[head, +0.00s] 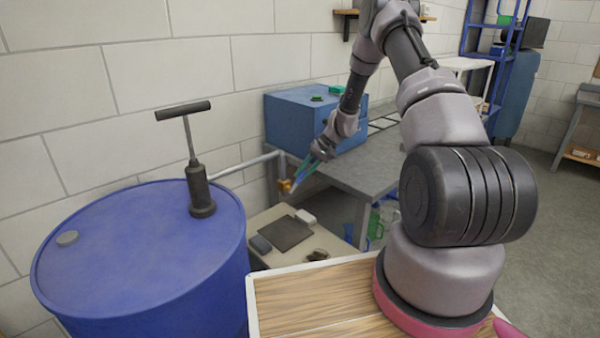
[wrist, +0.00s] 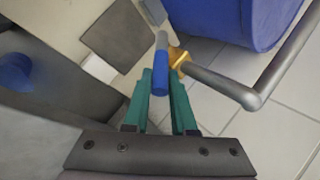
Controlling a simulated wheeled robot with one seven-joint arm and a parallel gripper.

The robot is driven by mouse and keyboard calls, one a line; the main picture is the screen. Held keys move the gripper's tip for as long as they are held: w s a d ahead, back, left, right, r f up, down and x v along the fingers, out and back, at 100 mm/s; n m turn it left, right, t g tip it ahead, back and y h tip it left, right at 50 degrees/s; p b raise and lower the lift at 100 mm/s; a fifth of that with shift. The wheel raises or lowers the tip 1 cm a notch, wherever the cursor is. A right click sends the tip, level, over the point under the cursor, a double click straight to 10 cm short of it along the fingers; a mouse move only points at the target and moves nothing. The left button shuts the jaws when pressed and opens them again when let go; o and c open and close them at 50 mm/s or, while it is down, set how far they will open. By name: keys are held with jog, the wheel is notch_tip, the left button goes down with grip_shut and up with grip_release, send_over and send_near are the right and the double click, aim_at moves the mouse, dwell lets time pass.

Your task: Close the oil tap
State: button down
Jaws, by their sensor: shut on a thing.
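The oil tap (head: 285,186) is a brass fitting at the end of a grey pipe beside the blue drum. In the wrist view its brass body (wrist: 178,56) sits at the pipe's end, with a blue lever handle (wrist: 161,74) pointing back between my fingers. My gripper (wrist: 166,88) has green fingers on both sides of the blue handle and is shut on it. In the head view my gripper (head: 297,180) reaches the tap from the right; the handle is mostly hidden there by the fingers.
A blue drum (head: 130,250) with a hand pump (head: 200,185) stands at left. The grey pipe (head: 245,163) runs behind the tap. A grey workbench (head: 370,172) with a blue box (head: 290,125) is at right. A low surface with a dark flat plate (head: 285,234) lies below.

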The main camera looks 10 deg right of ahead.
jog(key=shift+w+d+f+m+g+y, duration=0.2)
jog(key=shift+d+f+g+y, duration=0.15)
jog(key=shift+f+y, duration=0.4)
jog(key=shift+w+d+f+m+g+y, duration=0.15)
jog(key=shift+d+f+m+g+y, duration=0.2)
jog(key=shift+y, duration=0.65)
jog(key=shift+w+d+f+m+g+y, duration=0.1)
jog(key=shift+w+d+f+g+y, duration=0.1)
jog(key=shift+f+g+y, duration=0.4)
jog(key=shift+f+y, duration=0.1)
jog(key=shift+y, duration=0.25)
jog(key=c, duration=0.7)
grip_release()
jog(key=shift+c, duration=0.2)
jog(key=v, duration=1)
jog(key=shift+s+d+r, duration=0.1)
jog(key=shift+d+r, duration=0.15)
jog(key=shift+d, duration=0.05)
